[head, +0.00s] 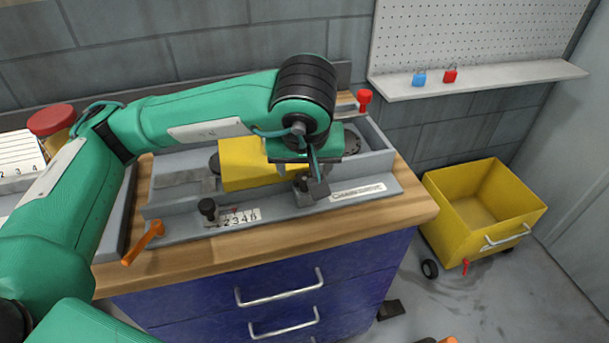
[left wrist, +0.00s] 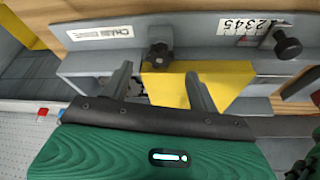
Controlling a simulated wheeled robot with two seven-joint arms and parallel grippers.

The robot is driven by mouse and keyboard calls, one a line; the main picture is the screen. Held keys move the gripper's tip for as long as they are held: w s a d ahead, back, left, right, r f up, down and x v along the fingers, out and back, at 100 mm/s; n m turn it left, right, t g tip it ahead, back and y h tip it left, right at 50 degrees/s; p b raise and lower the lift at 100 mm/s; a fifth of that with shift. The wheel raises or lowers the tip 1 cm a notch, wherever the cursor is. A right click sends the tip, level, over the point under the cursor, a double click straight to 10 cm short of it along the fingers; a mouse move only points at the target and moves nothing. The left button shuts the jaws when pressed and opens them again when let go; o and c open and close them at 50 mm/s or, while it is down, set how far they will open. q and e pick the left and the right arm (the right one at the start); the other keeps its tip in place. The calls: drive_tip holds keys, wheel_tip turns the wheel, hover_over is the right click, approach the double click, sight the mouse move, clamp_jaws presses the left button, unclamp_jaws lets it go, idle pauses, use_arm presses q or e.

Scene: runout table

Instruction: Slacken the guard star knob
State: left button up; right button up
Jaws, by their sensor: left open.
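The black star knob (left wrist: 158,55) sits on the grey front rail of the machine, just in front of the yellow guard (left wrist: 222,88). In the head view, the yellow guard (head: 243,163) is partly hidden by my left arm, and the star knob (head: 302,184) is partly covered by my gripper. My left gripper (left wrist: 159,78) is open and empty, its two fingers pointing toward the knob. The knob shows between and slightly beyond the fingertips, with no clear contact. My left gripper (head: 315,178) also shows in the head view. My right gripper is not seen.
A round black knob (head: 207,208) stands beside a numbered scale (head: 240,216). An orange lever (head: 145,241) is at the front left, a red knob (head: 365,97) at the back right. A yellow cart (head: 460,230) stands right of the bench.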

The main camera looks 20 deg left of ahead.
sight(304, 180)
use_arm(q)
drive_tip(key=shift+x, duration=2.5)
drive_tip(key=shift+c, duration=0.2)
drive_tip(key=c, duration=0.9)
